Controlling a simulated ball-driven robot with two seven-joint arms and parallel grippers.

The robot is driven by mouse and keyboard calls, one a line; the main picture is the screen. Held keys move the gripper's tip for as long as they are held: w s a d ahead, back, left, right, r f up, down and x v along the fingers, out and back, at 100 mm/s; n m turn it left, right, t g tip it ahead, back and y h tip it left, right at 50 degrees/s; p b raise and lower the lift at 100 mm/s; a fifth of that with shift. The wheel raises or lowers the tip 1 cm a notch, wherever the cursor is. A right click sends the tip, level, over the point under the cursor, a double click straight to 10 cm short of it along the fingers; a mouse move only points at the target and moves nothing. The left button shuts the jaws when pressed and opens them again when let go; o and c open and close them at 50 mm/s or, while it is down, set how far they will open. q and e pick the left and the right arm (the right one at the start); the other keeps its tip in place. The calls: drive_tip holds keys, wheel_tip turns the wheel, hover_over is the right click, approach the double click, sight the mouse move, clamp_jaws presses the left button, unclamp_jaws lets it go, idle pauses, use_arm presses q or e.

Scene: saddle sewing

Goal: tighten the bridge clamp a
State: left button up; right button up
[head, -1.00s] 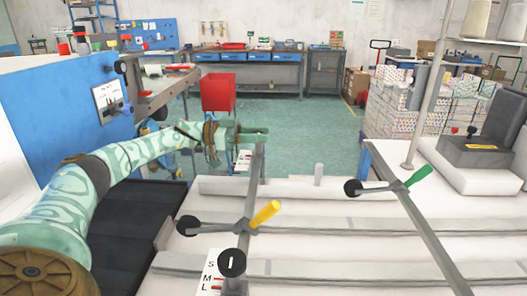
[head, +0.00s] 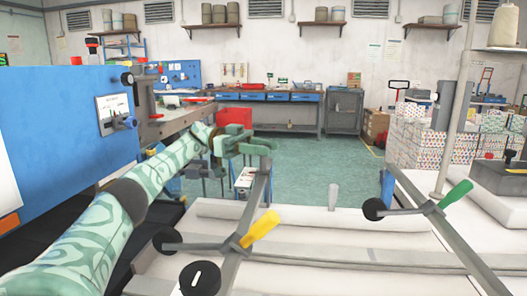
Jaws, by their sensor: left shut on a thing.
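The left bridge bar (head: 258,190) runs away from me over the white table and carries a lever clamp with a yellow handle (head: 260,228) and a black knob (head: 167,240). The right bridge bar (head: 417,213) carries a like clamp with a green handle (head: 455,194) and a black knob (head: 373,209). Which clamp is a, I cannot tell. My left gripper (head: 262,148) is at the far end of the left bar, shut on that end; its grip is small and partly hidden. My right gripper is out of view.
A blue panel (head: 65,125) stands at left, close to my left arm. A red bin (head: 234,121) and a workbench (head: 270,106) stand behind. Boxes (head: 420,134) are stacked at right.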

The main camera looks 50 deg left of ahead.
use_arm(q)
drive_tip(key=o, duration=0.9)
drive_tip(key=shift+d, duration=0.15)
drive_tip(key=shift+o, duration=0.2)
wheel_tip(320, 180, up, 3)
drive_tip(key=shift+r+p, duration=0.2)
drive_tip(key=shift+p, duration=0.35)
drive_tip(key=s+d+r+p, duration=0.8)
drive_tip(key=s+d+r, duration=0.1)
drive_tip(key=s, duration=0.1)
drive_tip(key=shift+s+r+p, duration=0.3)
drive_tip(key=shift+p, duration=0.1)
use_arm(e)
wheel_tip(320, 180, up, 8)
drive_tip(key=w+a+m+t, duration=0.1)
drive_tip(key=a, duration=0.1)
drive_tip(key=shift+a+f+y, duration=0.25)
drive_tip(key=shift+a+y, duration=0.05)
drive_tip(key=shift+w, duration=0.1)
